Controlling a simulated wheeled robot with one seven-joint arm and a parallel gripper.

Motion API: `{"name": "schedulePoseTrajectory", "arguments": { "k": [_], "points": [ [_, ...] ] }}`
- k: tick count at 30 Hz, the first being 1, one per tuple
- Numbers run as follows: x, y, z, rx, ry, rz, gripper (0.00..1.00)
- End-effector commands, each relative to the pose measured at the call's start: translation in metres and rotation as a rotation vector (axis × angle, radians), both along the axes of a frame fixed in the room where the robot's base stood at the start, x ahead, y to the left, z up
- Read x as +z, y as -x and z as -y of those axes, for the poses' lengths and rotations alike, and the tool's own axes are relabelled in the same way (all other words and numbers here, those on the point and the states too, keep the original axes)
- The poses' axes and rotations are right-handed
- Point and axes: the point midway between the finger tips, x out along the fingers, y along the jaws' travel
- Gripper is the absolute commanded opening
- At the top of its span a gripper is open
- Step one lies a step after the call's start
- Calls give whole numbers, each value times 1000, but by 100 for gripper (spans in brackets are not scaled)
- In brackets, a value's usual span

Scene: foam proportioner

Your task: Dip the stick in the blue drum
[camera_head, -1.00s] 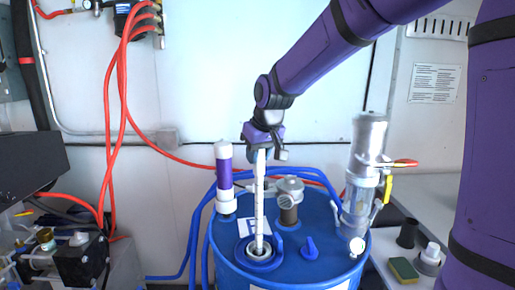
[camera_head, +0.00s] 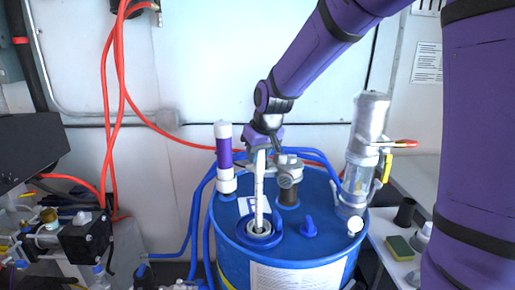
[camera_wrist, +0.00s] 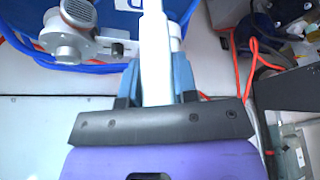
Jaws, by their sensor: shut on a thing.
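The blue drum (camera_head: 292,254) stands in the lower middle of the head view. A white stick (camera_head: 260,192) stands nearly upright with its lower end in the ringed opening (camera_head: 259,233) on the drum's lid. How deep it reaches inside is hidden. My gripper (camera_head: 261,148) is shut on the stick's upper end, above the lid. In the wrist view the stick (camera_wrist: 154,55) runs between the blue fingers of my gripper (camera_wrist: 155,78), and the drum (camera_wrist: 118,20) shows at the top.
A purple and white cylinder (camera_head: 225,160) stands left of the stick. A grey fitting (camera_head: 289,175) and a clear cylinder with valves (camera_head: 364,145) stand to its right. Blue hoses (camera_head: 199,215) pass behind and left of the drum.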

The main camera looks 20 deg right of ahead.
Motion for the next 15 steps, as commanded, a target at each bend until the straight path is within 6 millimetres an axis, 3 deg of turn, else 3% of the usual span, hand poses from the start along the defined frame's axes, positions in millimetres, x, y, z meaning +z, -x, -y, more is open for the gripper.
{"name": "schedulePoseTrajectory", "arguments": {
  "k": [15],
  "points": [
    [-31, 0, 0, -1, 0, -1, 0]
  ]
}}
